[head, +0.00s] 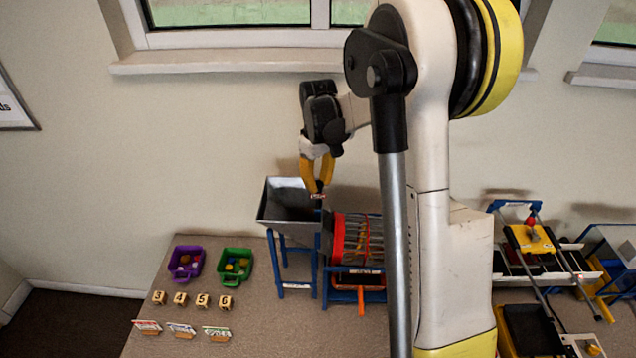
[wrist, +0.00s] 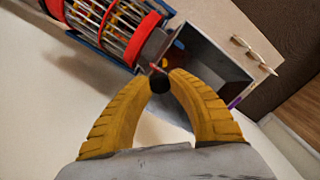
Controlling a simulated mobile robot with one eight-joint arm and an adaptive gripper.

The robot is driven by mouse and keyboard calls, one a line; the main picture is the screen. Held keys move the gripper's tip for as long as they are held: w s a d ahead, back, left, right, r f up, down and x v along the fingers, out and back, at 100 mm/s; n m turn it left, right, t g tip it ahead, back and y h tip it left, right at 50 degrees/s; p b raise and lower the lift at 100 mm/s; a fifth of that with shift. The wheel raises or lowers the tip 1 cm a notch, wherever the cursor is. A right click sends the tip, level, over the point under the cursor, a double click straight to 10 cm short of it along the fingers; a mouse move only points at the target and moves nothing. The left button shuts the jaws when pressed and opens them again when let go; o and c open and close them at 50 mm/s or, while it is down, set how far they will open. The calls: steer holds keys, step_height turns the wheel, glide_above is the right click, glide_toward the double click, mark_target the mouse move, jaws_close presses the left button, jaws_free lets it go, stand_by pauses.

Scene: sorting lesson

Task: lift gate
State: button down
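A grey metal hopper (head: 285,212) stands on a blue frame, left of a red-rimmed drum (head: 338,238). In the wrist view the hopper (wrist: 215,62) is beyond my fingertips and the drum (wrist: 145,38) is at upper left. A grey gate plate (head: 327,232) shows between hopper and drum. My gripper (head: 318,187) points down above the hopper's right edge. Its yellow fingers are closed around a small black knob (wrist: 160,83), which looks like the gate's handle. A small red-and-white piece shows just below the fingertips. The gate's lower edge is hidden.
A purple bin (head: 187,276) and a green bin (head: 235,281) with small pieces stand left of the hopper. Several numbered wooden blocks and label cards lie in front. A blue-framed apparatus (head: 530,240) stands at right. The wall is close behind.

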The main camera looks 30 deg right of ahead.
step_height(320, 180, up, 8)
steer(key=p, duration=0.3)
steer(key=shift+f, duration=0.15)
steer(key=c, duration=1.2)
jaws_free()
steer(key=shift+o, duration=0.2)
step_height(320, 180, up, 12)
